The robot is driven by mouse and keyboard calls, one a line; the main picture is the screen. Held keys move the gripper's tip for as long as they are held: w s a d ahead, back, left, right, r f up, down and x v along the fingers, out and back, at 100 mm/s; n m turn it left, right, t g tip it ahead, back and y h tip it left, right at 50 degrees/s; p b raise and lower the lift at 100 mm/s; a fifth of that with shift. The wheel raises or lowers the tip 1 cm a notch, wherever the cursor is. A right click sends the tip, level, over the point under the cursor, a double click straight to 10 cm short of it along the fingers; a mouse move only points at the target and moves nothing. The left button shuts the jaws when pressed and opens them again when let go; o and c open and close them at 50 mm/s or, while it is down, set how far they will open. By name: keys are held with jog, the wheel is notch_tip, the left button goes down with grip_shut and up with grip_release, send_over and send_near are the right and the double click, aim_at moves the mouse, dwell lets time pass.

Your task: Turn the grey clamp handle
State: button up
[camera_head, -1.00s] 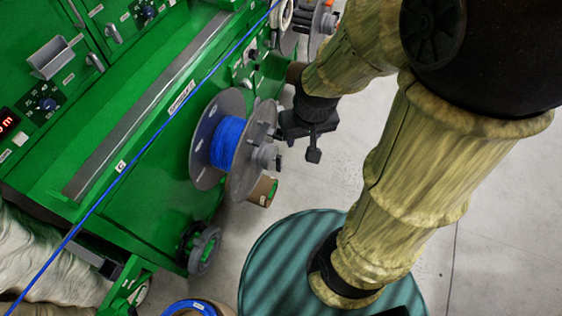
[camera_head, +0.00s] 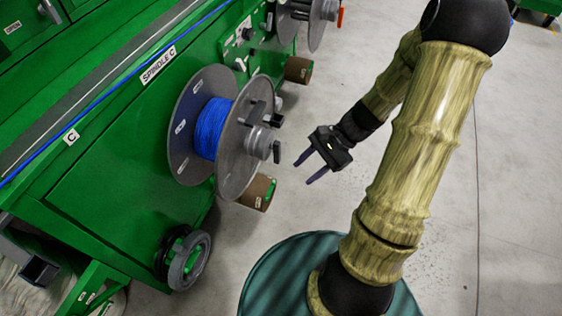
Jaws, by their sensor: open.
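The grey clamp handle (camera_head: 276,151) stands out from the hub on the outer face of the spool with blue cable (camera_head: 208,128). The spool sits on the side of the green machine beside the "SPINDLE C" label. The grey clamp hub (camera_head: 258,143) sits at the centre of the outer flange. My gripper (camera_head: 305,172) is open and empty, to the right of the handle and slightly lower in the picture. Its two fingers point left toward the spool, with a visible gap to the handle. Nothing hides the handle.
The green machine (camera_head: 100,190) fills the left side. A caster wheel (camera_head: 189,260) is below the spool. A second spindle (camera_head: 322,12) is at the top. Grey floor (camera_head: 440,260) lies open at right.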

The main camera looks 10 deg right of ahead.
aim_at(280, 149)
jog(key=w+d+f+m+t+y+b, duration=0.3)
jog(key=w+d+f+m+t+b, duration=0.1)
jog(key=d+f+m+t+b, duration=0.1)
jog(key=w+d+f+m+t+y+b, duration=0.3)
jog(key=d+f+m+t+b, duration=0.3)
jog(key=f+b, duration=0.3)
jog(key=shift+w+d+f+m, duration=0.25)
jog(key=shift+w+d+m, duration=0.05)
jog(key=shift+w+m, duration=0.2)
jog(key=b+x, duration=0.6)
jog(key=x, duration=1.1)
jog(key=shift+w+a+r, duration=0.1)
jog(key=shift+w+a, duration=0.05)
jog(key=shift+w, duration=0.1)
grip_shut()
